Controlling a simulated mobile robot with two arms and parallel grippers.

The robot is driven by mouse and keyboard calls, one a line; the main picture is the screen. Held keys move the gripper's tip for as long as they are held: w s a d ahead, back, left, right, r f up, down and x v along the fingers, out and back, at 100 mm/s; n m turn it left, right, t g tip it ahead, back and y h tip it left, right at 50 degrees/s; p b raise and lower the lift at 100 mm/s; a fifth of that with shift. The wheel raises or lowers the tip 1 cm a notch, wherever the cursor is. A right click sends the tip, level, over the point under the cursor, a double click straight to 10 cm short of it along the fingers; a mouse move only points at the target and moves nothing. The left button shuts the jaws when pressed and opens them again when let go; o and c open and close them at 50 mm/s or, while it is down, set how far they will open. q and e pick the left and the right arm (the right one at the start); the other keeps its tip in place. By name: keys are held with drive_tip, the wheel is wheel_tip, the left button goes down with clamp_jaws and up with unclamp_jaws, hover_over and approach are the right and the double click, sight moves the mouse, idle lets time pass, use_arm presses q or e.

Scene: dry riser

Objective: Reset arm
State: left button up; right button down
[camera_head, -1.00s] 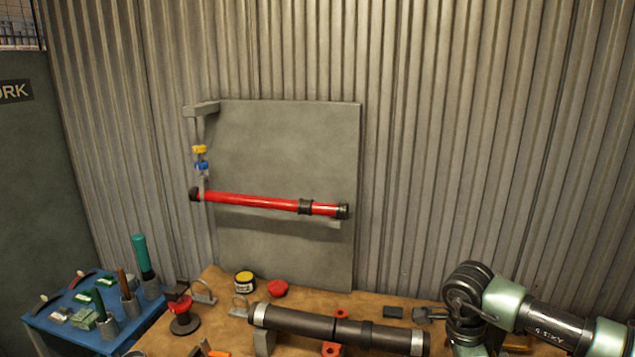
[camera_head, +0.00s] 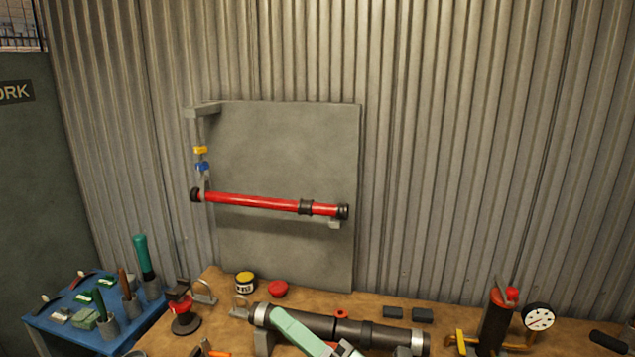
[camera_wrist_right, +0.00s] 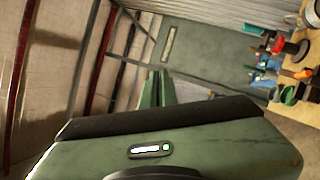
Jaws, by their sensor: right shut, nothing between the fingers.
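My right gripper (camera_head: 281,318) shows at the bottom middle of the head view, its pale green fingers shut and empty. They cover part of the dark pipe (camera_head: 385,335) on the bench; I cannot tell whether they touch it. In the wrist view the shut green fingers (camera_wrist_right: 157,88) point into open space, with the bench and blue table off to the right. My left gripper is not in view. A red pipe (camera_head: 250,202) with black ends lies level across a grey panel (camera_head: 280,150) on the wall.
The wooden bench (camera_head: 215,335) holds a yellow-lidded jar (camera_head: 245,282), a red cap (camera_head: 278,289), black blocks (camera_head: 422,315), a red-and-black cylinder (camera_head: 495,322) and a dial gauge (camera_head: 538,317). A blue table (camera_head: 60,330) with tools stands left.

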drive_tip(key=w+d+f+m+t+h, duration=0.2)
drive_tip(key=d+f+m+t+h, duration=0.15)
drive_tip(key=d+m+h, duration=0.5)
drive_tip(key=w+d+f+m+t+h, duration=0.2)
drive_tip(key=d+f+m+h, duration=0.35)
drive_tip(key=m, duration=0.55)
drive_tip(key=s+d+f+m+g+h, duration=0.45)
drive_tip(key=d+f+m, duration=0.2)
drive_tip(key=f, duration=0.25)
drive_tip(key=s+d+f+m+g, duration=0.25)
drive_tip(key=s+f+g, duration=0.35)
drive_tip(key=s, duration=0.5)
drive_tip(key=s+d+f+m+g, duration=0.2)
drive_tip(key=s+f+m+g, duration=0.15)
drive_tip(key=s+f, duration=0.6)
wheel_tip(320, 180, down, 25)
drive_tip(key=s+g+b, duration=0.2)
drive_tip(key=s+b, duration=0.1)
drive_tip(key=s+d+f+n+b, duration=0.1)
drive_tip(key=s+d+f+b, duration=0.1)
drive_tip(key=s+f, duration=1.5)
wheel_tip(320, 180, down, 4)
drive_tip(key=shift+d+r+g+b, duration=0.15)
drive_tip(key=shift+d+g+b, duration=0.15)
drive_tip(key=shift+d+g, duration=0.2)
